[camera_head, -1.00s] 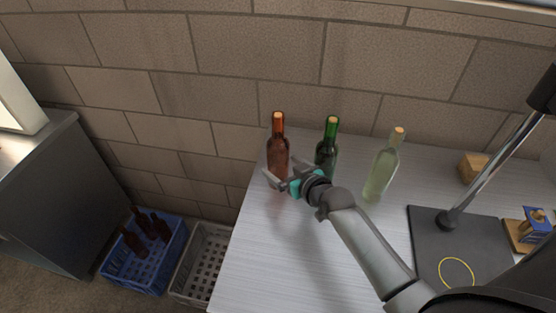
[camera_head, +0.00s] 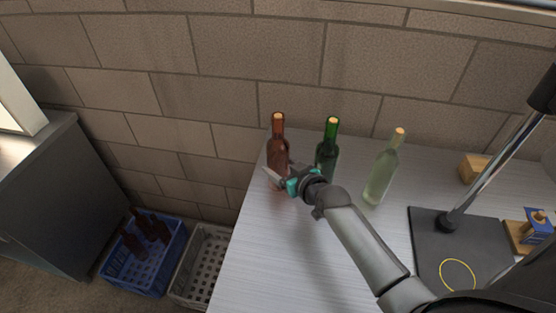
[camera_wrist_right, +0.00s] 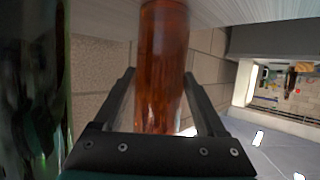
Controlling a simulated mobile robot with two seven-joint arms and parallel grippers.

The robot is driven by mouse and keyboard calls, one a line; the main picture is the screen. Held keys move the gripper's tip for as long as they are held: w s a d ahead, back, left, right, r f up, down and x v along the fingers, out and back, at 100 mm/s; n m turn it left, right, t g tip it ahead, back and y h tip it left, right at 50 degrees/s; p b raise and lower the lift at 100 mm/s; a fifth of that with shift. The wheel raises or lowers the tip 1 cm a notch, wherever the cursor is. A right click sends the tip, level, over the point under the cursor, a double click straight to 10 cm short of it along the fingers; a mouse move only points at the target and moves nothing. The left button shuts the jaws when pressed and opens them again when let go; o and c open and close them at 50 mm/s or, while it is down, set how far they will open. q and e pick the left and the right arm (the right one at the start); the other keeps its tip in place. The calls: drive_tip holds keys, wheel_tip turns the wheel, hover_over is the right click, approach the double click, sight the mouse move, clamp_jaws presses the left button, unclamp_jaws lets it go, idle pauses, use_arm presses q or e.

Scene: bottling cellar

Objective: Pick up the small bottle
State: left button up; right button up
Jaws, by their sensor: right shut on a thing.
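Three corked bottles stand upright in a row on the pale table: a brown bottle (camera_head: 278,143) on the left, a green bottle (camera_head: 329,148) in the middle and a clear pale-green bottle (camera_head: 381,178) on the right. My right gripper (camera_head: 277,177) is shut on the brown bottle, low on its body. In the right wrist view the brown bottle (camera_wrist_right: 161,45) sits between the two dark fingers, and dark green glass (camera_wrist_right: 32,90) fills the left edge. My left gripper is not in view. I cannot tell which bottle counts as small.
A dark lamp base (camera_head: 430,240) with a slanted pole stands on the right of the table (camera_head: 270,255). A wooden block (camera_head: 473,168) lies behind it. A blue crate (camera_head: 160,283) with brown bottles and an empty grey crate (camera_head: 195,290) are on the floor at left.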

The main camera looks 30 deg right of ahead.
clamp_jaws()
drive_tip(key=shift+w+r, duration=0.1)
drive_tip(key=shift+r, duration=0.05)
